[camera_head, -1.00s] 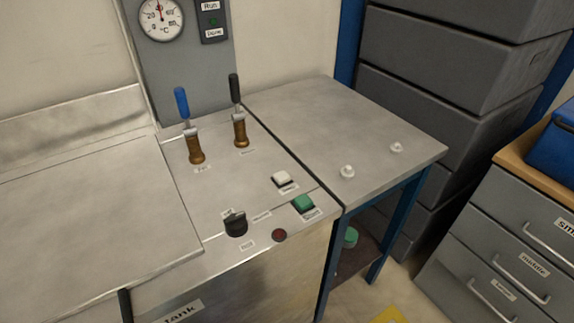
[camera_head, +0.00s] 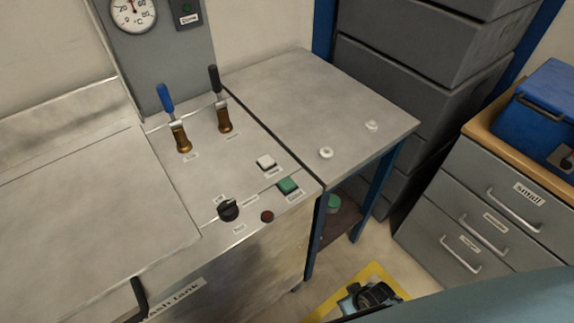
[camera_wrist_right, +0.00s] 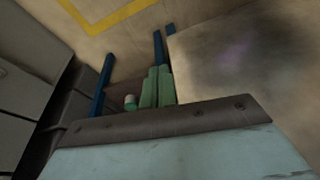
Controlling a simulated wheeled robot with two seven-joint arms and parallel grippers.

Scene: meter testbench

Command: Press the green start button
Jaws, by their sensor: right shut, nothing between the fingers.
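My right gripper (camera_wrist_right: 158,72) shows in the right wrist view as green fingers, closed together and empty, with floor and blue table legs beyond. It is apart from the button. My left gripper is not in view.
Two levers (camera_head: 179,136) with brown bases stand behind the buttons. A side table (camera_head: 300,92) with two small white knobs adjoins the bench on the right. Grey drawers (camera_head: 480,215) and a blue box (camera_head: 545,115) are further right. The space above the buttons is clear.

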